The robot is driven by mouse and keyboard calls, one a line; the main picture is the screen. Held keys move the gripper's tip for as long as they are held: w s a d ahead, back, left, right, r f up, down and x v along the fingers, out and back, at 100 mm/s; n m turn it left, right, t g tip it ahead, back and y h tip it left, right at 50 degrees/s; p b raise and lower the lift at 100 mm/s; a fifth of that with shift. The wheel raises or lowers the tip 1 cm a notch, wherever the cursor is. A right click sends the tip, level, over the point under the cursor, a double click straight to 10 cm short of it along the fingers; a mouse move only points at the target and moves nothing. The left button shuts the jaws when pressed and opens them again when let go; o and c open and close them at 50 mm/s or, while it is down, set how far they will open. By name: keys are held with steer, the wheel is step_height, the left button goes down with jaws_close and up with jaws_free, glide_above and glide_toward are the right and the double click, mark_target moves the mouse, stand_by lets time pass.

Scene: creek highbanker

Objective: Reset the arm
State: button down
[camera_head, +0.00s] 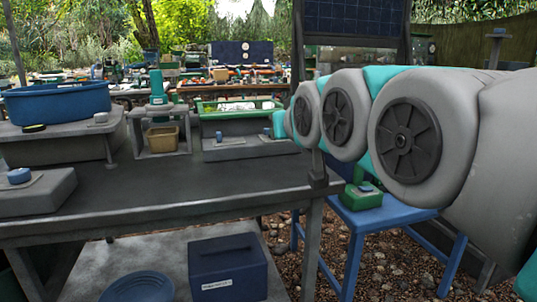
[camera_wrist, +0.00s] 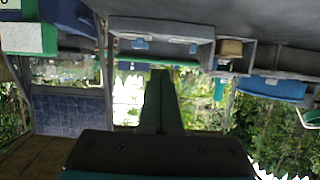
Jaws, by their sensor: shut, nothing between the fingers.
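My gripper (camera_wrist: 160,76) shows in the wrist view as dark green fingers together in the middle, with nothing between them. The wrist view is upside down, with the grey table surface along its top. In the head view my grey and teal arm reaches in from the right, stretched over the right side of the grey table (camera_head: 150,185). The gripper's fingers cannot be made out there; the arm's far teal end is near the green sluice tray (camera_head: 235,106). I cannot tell the exact gap between them.
A blue tub (camera_head: 58,103) stands on a grey stand at left. A tan bin (camera_head: 162,139) sits in a grey frame. A blue stool (camera_head: 385,212) holds a small green item at right. A dark blue box (camera_head: 228,268) is on the lower shelf. The table's middle is clear.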

steer(key=s+d+f+m+g+h+p, duration=0.1)
steer(key=s+d+f+g+h+p, duration=0.2)
steer(key=s+f, duration=0.45)
steer(key=s+d+f+m+g+p, duration=0.1)
steer(key=s+d+f+g+p, duration=0.35)
steer(key=f, duration=0.65)
steer(key=s+d+f+g+p, duration=0.1)
steer(key=s+d+f+g, duration=0.1)
steer(key=s, duration=0.8)
steer(key=s+d+f+m+g+p, duration=0.1)
steer(key=s+f+g, duration=0.4)
steer(key=s, duration=0.5)
steer(key=d+p, duration=0.1)
steer(key=d, duration=0.1)
steer(key=shift+s+d+f+g+h, duration=0.25)
steer(key=shift+s+d+g+h, duration=0.05)
steer(key=shift+g+h, duration=0.1)
